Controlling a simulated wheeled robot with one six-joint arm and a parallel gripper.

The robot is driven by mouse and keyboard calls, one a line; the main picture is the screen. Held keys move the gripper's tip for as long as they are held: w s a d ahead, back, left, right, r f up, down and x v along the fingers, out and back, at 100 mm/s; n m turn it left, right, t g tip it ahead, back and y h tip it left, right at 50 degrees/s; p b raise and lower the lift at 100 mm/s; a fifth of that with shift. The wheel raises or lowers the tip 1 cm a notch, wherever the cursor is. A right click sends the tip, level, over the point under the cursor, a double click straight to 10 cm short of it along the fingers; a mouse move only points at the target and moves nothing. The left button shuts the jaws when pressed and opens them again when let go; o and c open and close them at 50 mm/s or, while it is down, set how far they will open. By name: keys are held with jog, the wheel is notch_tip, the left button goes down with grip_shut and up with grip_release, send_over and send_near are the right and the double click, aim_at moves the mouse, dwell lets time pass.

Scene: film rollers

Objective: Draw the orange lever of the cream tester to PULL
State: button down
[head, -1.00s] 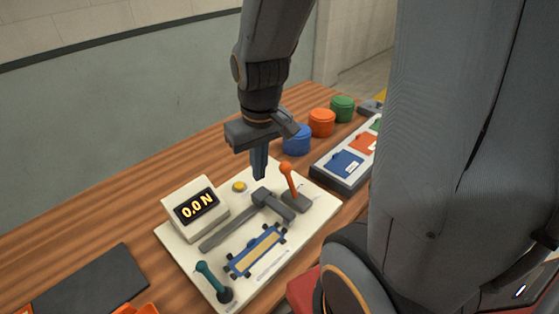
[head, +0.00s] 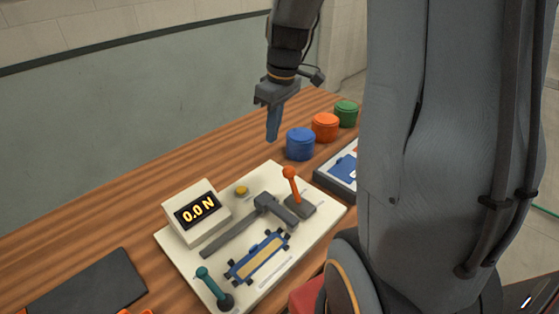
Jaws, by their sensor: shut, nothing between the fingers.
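The cream tester (head: 222,258) is a flat plate on the wooden table, with a display box (head: 197,212) reading 0.0 N. Its orange lever (head: 292,184) stands at the plate's far right corner, on a grey base, leaning slightly left. Its PULL marking is too small to read. A teal lever (head: 212,287) is at the near left corner. A blue-framed roller carriage (head: 258,256) sits on the plate beside a grey T-shaped part (head: 262,207). My gripper (head: 272,138) is shut and empty, pointing down, above and behind the orange lever, apart from it.
Blue (head: 300,144), orange (head: 325,127) and green (head: 346,113) round pots stand in a row at the back right. A tray (head: 338,172) with coloured cards is partly hidden by my arm. A dark mat (head: 88,284) lies at the front left.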

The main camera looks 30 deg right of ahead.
aim_at(292, 183)
notch_tip(292, 183, down, 9)
jog(key=s+p, duration=0.2)
jog(key=p, duration=0.1)
jog(key=shift+s+d+p, duration=0.2)
jog(key=shift+d+p, duration=0.2)
jog(key=shift+d, duration=0.05)
jog(key=shift+b, duration=0.55)
